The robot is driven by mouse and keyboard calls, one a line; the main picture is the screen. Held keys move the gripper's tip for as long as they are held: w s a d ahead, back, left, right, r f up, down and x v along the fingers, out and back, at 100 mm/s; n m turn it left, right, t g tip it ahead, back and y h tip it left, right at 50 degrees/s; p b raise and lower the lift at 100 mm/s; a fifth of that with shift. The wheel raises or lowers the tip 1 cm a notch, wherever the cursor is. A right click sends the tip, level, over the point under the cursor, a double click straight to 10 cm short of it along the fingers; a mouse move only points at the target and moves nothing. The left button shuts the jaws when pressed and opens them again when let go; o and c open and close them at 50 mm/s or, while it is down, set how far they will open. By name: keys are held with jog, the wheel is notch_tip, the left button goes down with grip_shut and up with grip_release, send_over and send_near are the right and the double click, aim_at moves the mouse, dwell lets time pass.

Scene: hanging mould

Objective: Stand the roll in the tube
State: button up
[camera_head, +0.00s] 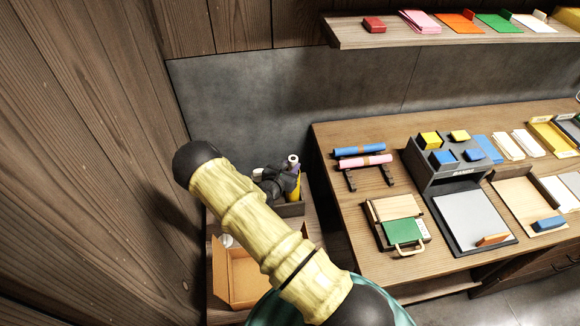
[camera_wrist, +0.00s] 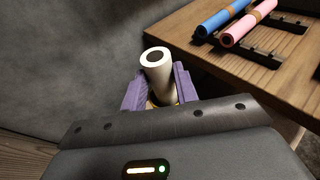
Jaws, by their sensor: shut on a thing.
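A white roll (camera_wrist: 158,72) with a dark hollow end stands up between the purple fingers of my gripper (camera_wrist: 160,92) in the wrist view. The fingers are shut on it, one on each side. I cannot make out the tube for sure. The roll's lower end is hidden.
A blue roll (camera_head: 358,151) and a pink roll (camera_head: 364,161) lie on black holders. The grey wall (camera_head: 240,100) is close behind. A shelf (camera_head: 440,40) hangs above.

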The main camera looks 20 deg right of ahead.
jog(key=o, duration=1.1)
jog(key=shift+a, duration=0.1)
jog(key=b+v, duration=0.4)
jog(key=v, duration=1.3)
jog(key=shift+s, duration=0.2)
